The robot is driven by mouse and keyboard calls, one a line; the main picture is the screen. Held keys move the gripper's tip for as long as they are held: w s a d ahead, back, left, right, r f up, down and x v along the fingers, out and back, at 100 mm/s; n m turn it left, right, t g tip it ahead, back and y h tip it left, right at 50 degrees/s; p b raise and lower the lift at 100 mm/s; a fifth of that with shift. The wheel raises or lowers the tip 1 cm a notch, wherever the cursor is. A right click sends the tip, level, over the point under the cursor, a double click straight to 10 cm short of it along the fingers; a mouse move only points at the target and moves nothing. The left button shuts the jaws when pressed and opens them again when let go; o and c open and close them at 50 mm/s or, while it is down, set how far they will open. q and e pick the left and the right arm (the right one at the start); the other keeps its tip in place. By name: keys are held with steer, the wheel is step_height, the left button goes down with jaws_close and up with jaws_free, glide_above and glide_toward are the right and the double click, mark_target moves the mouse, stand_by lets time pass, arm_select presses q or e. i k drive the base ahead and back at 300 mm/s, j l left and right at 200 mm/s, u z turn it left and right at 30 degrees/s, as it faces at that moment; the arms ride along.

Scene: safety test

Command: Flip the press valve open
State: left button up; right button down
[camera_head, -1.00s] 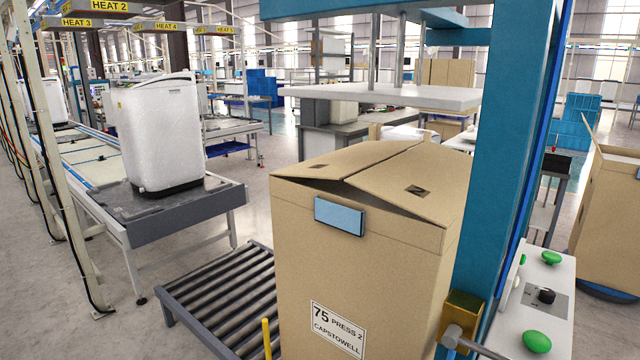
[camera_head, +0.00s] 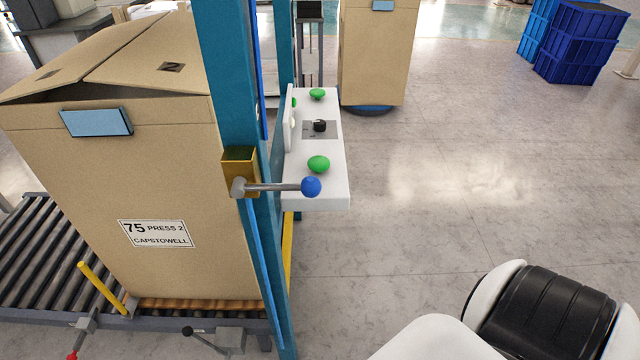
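A brass-coloured valve block (camera_head: 240,171) is fixed to the blue press column (camera_head: 228,80). Its grey lever (camera_head: 275,187) points right, about level, and ends in a blue ball knob (camera_head: 311,187). No label on the valve can be read. Two other small levers show low at the bottom left: one with a black grip (camera_head: 190,331) and one with a red tip (camera_head: 73,354). Neither of my grippers is in view. Only a white and black part of my own arm shows at the bottom right, well apart from the lever.
A white control panel (camera_head: 336,190) with green buttons and a black knob sits just behind the lever. A large cardboard box (camera_head: 180,200) stands on a roller conveyor (camera_head: 30,245) at left. Another box (camera_head: 378,60) and blue crates (camera_head: 575,45) stand farther back. The floor at right is clear.

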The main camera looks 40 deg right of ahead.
mark_target(311, 187)
steer(key=l+u, duration=0.1)
steer(key=l, duration=0.45)
steer(key=l+u, duration=0.1)
steer(key=l, duration=0.4)
steer(key=k+l, duration=0.1)
steer(key=l, duration=0.45)
steer(key=l+u, duration=0.15)
steer(key=l, duration=0.35)
steer(key=k+l+u, duration=0.1)
steer(key=l, duration=0.45)
steer(key=k+l+u, duration=0.1)
steer(key=l, duration=0.4)
steer(key=k+l+u, duration=0.1)
steer(key=l, duration=0.4)
steer(key=k, duration=0.05)
